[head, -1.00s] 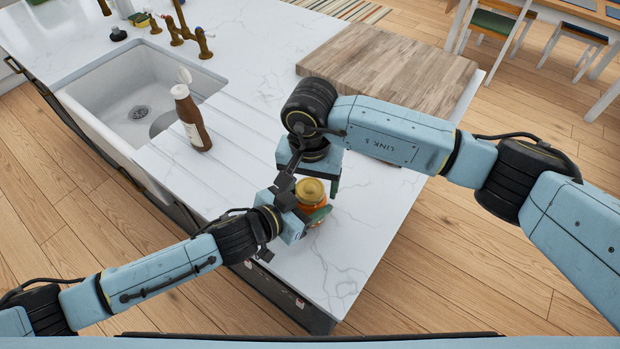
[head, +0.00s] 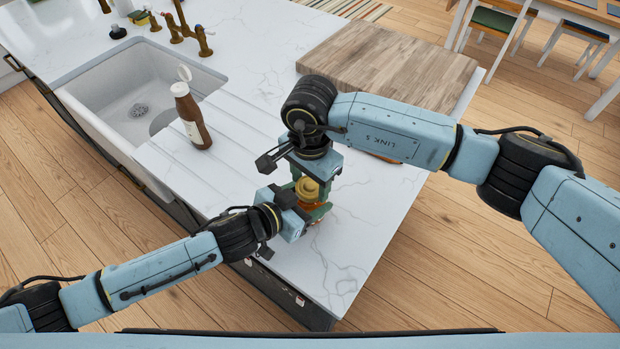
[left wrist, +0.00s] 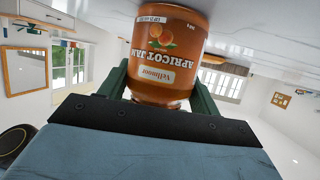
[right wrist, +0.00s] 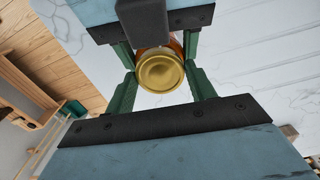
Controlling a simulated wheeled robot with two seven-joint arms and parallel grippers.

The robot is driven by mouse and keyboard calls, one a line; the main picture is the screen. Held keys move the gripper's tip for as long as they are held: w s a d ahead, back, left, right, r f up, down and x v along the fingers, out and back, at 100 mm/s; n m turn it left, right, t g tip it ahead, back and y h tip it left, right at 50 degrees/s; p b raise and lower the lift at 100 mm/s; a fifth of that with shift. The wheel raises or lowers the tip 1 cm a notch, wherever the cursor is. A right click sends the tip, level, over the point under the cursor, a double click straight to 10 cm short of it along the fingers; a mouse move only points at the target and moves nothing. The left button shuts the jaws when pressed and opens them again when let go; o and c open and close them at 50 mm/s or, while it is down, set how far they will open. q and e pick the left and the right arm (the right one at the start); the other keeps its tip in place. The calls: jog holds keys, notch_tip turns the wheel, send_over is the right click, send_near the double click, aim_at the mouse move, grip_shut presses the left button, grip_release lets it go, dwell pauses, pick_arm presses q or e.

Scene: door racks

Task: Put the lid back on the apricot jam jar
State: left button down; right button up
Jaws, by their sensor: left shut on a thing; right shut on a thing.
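The apricot jam jar (head: 316,209) is upright on the counter near its front edge. Its orange body and label fill the upper middle of the left wrist view (left wrist: 165,50), upside down in the picture. My left gripper (left wrist: 165,75) is shut around the jar's body. The gold lid (right wrist: 160,71) is round and sits over the jar's mouth. It also shows in the head view (head: 308,188). My right gripper (right wrist: 160,75) is shut on the lid from the sides. Whether the lid is seated or just above the rim cannot be told.
A brown bottle (head: 190,118) with a white cap stands left of the jar, beside the sink (head: 130,98). A wooden board (head: 390,68) lies behind my right arm. The counter's front right part (head: 345,250) is clear.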

jog(key=m, duration=0.5)
jog(key=shift+m, duration=0.4)
jog(key=m, duration=0.4)
jog(key=shift+m, duration=0.4)
jog(key=o, duration=1.1)
jog(key=shift+r, duration=2.25)
jog(key=shift+c, duration=0.3)
